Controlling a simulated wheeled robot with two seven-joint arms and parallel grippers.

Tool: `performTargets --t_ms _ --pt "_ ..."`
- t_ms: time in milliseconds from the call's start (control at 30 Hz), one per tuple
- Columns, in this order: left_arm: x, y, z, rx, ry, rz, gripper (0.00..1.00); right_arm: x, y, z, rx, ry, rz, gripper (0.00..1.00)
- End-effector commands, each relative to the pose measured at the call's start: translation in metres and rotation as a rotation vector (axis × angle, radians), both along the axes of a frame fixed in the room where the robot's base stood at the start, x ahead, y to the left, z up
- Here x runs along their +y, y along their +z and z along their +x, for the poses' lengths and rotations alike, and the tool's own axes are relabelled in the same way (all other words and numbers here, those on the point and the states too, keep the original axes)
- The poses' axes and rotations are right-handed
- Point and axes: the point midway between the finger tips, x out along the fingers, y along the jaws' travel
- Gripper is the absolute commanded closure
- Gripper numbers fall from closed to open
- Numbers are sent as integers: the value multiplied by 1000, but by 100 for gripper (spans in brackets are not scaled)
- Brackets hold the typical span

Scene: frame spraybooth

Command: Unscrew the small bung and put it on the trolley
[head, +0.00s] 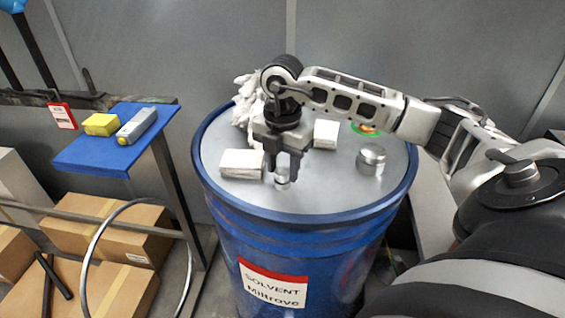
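The blue drum (296,228) has a grey metal lid. The small bung (282,180) is a short silver cylinder near the front middle of the lid. My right gripper (282,172) points down over it, a finger on each side; I cannot tell whether the fingers touch it. A larger silver bung (371,160) stands on the lid to the right. A trolley-like stand with a blue top (83,157) is at the left. My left gripper is out of view.
White blocks (242,164) (326,134) and crumpled white cloth or gloves (246,108) lie on the lid. A yellow block (101,124) and a grey device (137,126) occupy the blue top's back; its front is clear. Cardboard boxes (105,228) sit below, near a hoop (92,250).

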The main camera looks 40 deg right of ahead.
Motion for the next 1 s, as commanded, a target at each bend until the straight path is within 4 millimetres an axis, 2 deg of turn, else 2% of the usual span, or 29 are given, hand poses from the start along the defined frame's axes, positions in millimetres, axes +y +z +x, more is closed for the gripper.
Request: performTargets --t_ms 33,100,133,267,400,667,1000 --pt "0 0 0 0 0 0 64 0 0 0 0 1 0 66" --pt "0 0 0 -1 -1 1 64 0 0 0 0 1 0 85" --pt "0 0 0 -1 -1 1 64 0 0 0 0 1 0 89" --pt "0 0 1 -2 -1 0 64 0 0 0 0 9 0 89" --pt "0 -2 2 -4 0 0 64 0 0 0 0 120 0 89" --pt "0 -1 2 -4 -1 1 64 0 2 0 0 114 0 89" --pt "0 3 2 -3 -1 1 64 0 15 0 0 113 0 89"
